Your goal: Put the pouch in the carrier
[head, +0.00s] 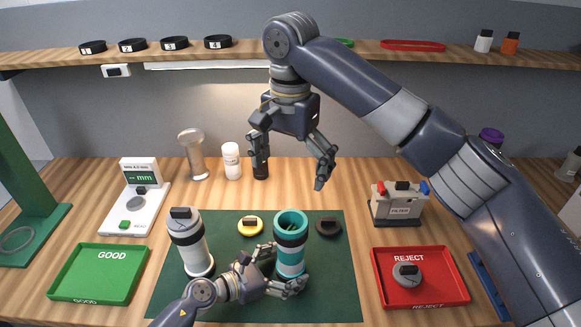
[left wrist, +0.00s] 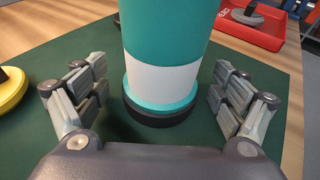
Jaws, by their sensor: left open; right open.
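The teal carrier (head: 290,245) stands upright on the dark green mat, with a dark band and a pale band around it. Its top is open, and something dark shows inside the mouth; I cannot tell whether it is the pouch. No pouch is clearly recognisable elsewhere. My left gripper (head: 279,268) is open, with its fingers on either side of the carrier's lower part. In the left wrist view the carrier (left wrist: 165,80) stands between the open fingers, with gaps at both sides. My right gripper (head: 290,165) is open and empty, raised above and behind the carrier.
A grey-and-white canister (head: 190,245) stands left on the mat (head: 235,300). A yellow disc (head: 250,226) and a black disc (head: 328,226) flank the carrier. The green GOOD tray (head: 65,275) is left; the red REJECT tray (head: 440,290) is right, holding a grey disc. Bottles stand behind.

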